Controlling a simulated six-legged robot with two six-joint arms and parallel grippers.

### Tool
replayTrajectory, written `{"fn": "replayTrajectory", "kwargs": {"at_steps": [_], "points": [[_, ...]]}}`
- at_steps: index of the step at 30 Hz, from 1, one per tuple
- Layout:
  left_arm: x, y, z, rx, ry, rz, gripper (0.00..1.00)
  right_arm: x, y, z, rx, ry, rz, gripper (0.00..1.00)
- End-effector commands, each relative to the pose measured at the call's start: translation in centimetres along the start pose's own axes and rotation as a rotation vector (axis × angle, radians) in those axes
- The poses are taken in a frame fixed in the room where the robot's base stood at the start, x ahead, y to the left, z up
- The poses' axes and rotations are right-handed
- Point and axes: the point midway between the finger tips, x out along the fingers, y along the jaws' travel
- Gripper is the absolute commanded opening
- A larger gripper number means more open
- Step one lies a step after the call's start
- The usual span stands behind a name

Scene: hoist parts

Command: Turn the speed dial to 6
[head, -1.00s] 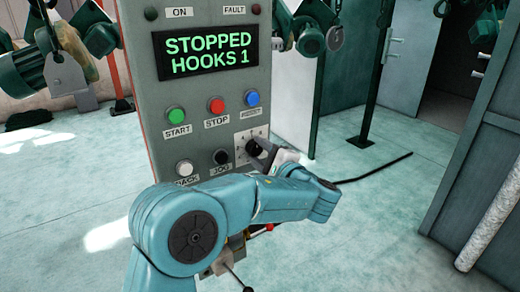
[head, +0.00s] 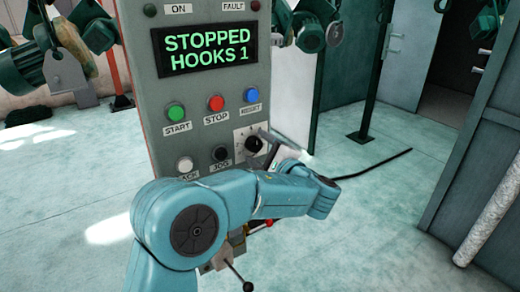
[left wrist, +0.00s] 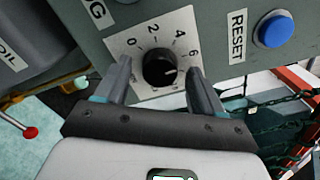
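The speed dial is a round black knob (left wrist: 159,68) on a white plate (left wrist: 118,42) marked 0, 2, 4 and 6. A small light mark shows on the knob's right side, toward the 6 side, but the exact setting is hard to read. The dial also shows in the head view (head: 254,145), low on the grey control panel (head: 205,85). My left gripper (left wrist: 158,66) is open, with one finger on each side of the knob and visible gaps between. In the head view the left gripper (head: 268,150) is at the dial's right. My right gripper is not in view.
A blue RESET button (left wrist: 273,30) is close to the dial. Red STOP (head: 215,103) and green START (head: 176,111) buttons sit left of it, with white and black buttons below. The display (head: 205,51) reads STOPPED, HOOKS 1. Chains hang at the wrist view's right.

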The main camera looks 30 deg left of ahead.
Motion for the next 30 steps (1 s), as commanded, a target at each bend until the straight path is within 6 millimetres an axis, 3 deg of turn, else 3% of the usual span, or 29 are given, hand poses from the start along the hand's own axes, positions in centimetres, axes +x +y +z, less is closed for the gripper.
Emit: {"fn": "replayTrajectory", "kwargs": {"at_steps": [5,8,21,25,30], "points": [[-0.3,0.0,0.0,-0.001,0.000,0.000,0.68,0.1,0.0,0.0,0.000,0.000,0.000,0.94],[-1.6,0.1,-0.1,-0.001,0.002,-0.001,0.68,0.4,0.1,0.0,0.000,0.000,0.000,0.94],[-12.6,0.0,-0.1,-0.001,0.004,-0.003,0.68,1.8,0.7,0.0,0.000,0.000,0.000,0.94],[-14.8,0.0,-0.1,0.000,0.002,-0.001,0.68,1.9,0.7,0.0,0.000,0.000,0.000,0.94],[-16.2,0.0,0.0,0.000,0.000,-0.001,0.68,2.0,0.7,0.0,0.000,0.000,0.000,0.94]]}}
